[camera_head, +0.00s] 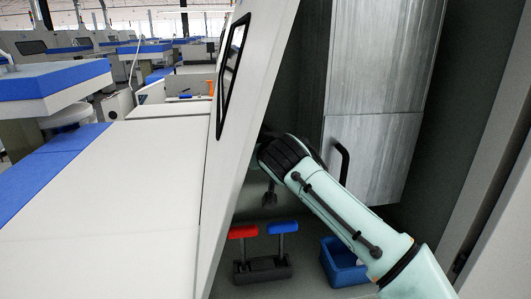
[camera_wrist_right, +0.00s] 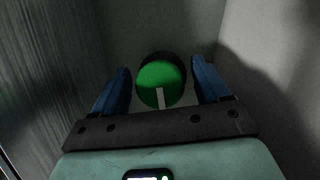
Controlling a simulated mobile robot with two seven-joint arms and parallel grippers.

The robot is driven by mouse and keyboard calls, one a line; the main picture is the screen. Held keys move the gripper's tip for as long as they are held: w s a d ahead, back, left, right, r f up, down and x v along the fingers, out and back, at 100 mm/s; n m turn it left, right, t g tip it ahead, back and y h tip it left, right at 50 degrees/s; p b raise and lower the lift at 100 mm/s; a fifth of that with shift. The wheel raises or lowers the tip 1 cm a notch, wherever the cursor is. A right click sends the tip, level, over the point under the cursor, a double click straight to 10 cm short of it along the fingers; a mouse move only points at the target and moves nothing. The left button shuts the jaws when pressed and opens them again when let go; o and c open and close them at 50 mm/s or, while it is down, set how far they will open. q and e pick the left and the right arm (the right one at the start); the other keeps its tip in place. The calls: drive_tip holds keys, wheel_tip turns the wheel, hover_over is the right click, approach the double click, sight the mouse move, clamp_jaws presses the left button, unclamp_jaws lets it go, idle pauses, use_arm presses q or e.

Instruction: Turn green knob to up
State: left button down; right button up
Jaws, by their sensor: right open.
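The green knob (camera_wrist_right: 150,76) shows in the right wrist view, round and bright green with a dark body behind it. A white mark on its face runs from near the middle to the lower edge in that picture. My right gripper (camera_wrist_right: 160,67) is open, with one blue finger on each side of the knob; a gap shows on both sides, and contact cannot be made out. In the head view my right arm reaches into the cabinet, and the knob and the fingers are hidden there. My left gripper is not in view.
A grey metal box with a black handle (camera_head: 342,162) stands behind my right arm. A red lever (camera_head: 243,232) and a blue lever (camera_head: 283,227) stand below, beside a blue bin (camera_head: 341,262). A white panel (camera_head: 240,110) with a dark window slants along the cabinet's left side.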

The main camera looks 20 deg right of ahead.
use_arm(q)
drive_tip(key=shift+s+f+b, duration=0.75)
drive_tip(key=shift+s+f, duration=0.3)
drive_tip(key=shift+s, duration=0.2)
use_arm(e)
drive_tip(key=v, duration=1.2)
drive_tip(key=shift+f, duration=0.1)
